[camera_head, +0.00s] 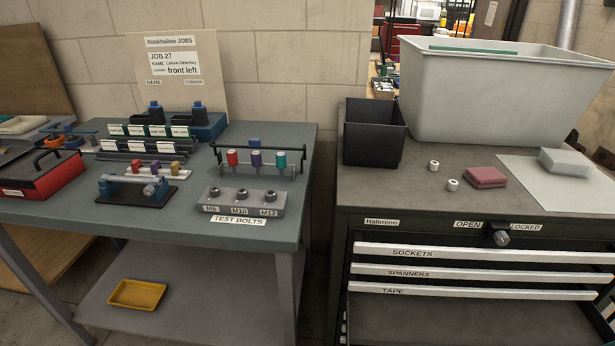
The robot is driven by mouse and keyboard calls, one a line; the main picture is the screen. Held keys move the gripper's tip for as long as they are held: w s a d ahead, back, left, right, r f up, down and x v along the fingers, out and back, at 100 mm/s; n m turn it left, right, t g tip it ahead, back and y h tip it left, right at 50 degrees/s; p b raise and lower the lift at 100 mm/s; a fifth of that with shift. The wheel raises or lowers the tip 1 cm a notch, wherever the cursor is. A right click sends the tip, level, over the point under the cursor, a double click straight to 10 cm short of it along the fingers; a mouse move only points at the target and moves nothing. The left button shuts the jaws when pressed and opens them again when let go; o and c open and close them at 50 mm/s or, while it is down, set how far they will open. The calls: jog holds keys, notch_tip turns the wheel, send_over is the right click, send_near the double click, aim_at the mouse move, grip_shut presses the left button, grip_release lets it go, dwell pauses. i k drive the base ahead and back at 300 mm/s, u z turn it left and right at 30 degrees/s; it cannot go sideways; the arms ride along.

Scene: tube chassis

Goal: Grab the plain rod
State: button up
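No rod in view is marked as the plain one. A pale grey rod-like bar (134,179) lies across a blue-ended fixture on a dark base (122,192), on the left bench. A thin dark crossbar on a stand (272,147) is behind the test bolt block, with red, purple and teal cylinders below it. A green strip (474,48) shows at the far rim of the large grey bin (490,100); whether it is a rod I cannot tell. The bin's inside is mostly hidden. My gripper is not in view.
The blue-grey bench (60,212) holds a red toolbox (40,180), labelled racks (150,130) and a grey test bolt block (240,201). A gap separates it from the dark drawer cabinet (400,190), with a black bin (374,135). A yellow tray (137,294) sits on the lower shelf.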

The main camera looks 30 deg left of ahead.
aim_at(124, 179)
jog(key=u, duration=2.15)
jog(key=k, duration=0.35)
jog(key=u, duration=1.05)
jog(key=k, duration=1)
jog(key=u, duration=0.65)
jog(key=i, duration=1.4)
jog(key=z, duration=0.55)
jog(key=i, duration=1.5)
jog(key=z, duration=1.7)
jog(key=i, duration=1.1)
jog(key=z, duration=0.95)
